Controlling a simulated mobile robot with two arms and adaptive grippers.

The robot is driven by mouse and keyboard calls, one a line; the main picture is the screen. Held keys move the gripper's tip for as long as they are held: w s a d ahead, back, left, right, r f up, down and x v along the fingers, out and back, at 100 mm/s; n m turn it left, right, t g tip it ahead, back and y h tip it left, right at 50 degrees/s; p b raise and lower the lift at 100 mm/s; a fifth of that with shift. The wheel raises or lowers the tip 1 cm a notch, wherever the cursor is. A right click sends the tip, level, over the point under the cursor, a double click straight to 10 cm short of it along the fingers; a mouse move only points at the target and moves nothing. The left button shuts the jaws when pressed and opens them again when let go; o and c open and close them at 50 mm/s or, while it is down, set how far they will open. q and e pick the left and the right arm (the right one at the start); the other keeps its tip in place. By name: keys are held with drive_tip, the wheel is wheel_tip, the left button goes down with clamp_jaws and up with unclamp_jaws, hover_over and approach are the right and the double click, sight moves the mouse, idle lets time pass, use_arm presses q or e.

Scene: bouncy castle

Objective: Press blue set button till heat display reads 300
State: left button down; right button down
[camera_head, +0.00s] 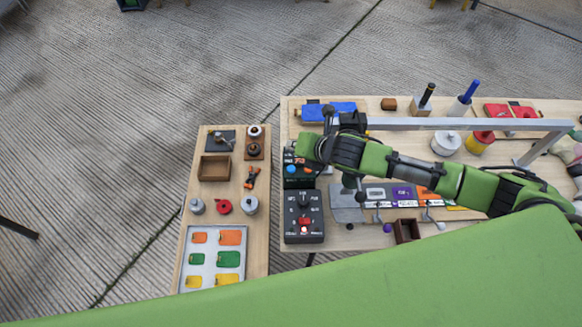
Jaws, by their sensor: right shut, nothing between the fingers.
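A dark control box (298,183) with a round blue button (291,169) stands near the left edge of the larger table. Its upper part is partly hidden by my right wrist, and I cannot read a heat display on it. My right arm comes in from the right across the table. My left gripper is not in view.
Another dark panel (303,217) with a knob and red switch stands in front. A grey bar frame (465,124) spans the table behind my arm. A smaller table (178,262) at left holds a tray (184,240) of coloured pieces.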

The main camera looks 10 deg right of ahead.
drive_tip(key=b, duration=0.6)
hover_over(293, 170)
wheel_tip(293, 170, down, 7)
drive_tip(key=shift+f, duration=0.9)
idle(0.7)
drive_tip(key=shift+f, duration=0.4)
drive_tip(key=shift+f+b, duration=0.7)
drive_tip(key=shift+f, duration=0.15)
idle(0.7)
drive_tip(key=shift+r, duration=0.15)
drive_tip(key=shift+r+p, duration=1.1)
drive_tip(key=shift+p, duration=0.2)
